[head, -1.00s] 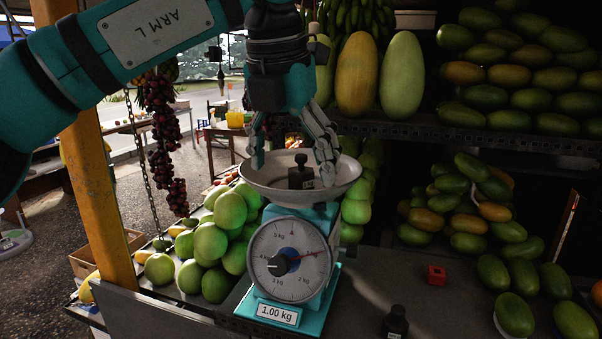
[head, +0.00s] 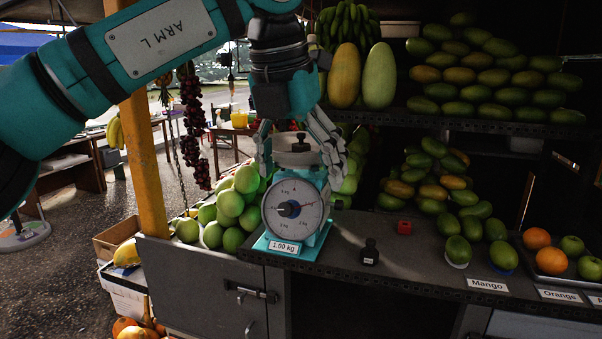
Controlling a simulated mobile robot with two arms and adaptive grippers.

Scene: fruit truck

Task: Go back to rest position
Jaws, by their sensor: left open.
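My left gripper (head: 301,160) comes down from the upper left on the ARM L arm. Its fingers are spread open and, in the picture, overlap the sides of the scale's pan. The teal scale (head: 328,238) stands on the counter with a round dial (head: 295,206) and a 1.00 kg label. A dark weight (head: 300,142) sits in its pale pan (head: 287,149), between the fingers in the picture and apart from them. My right gripper is not in view.
A second dark weight (head: 370,252) and a small red block (head: 404,227) stand on the counter (head: 330,262) right of the scale. Green fruit (head: 230,203) is piled left of it. Mangoes (head: 432,180) and a tray of oranges (head: 551,261) lie to the right. A yellow post (head: 146,170) stands left.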

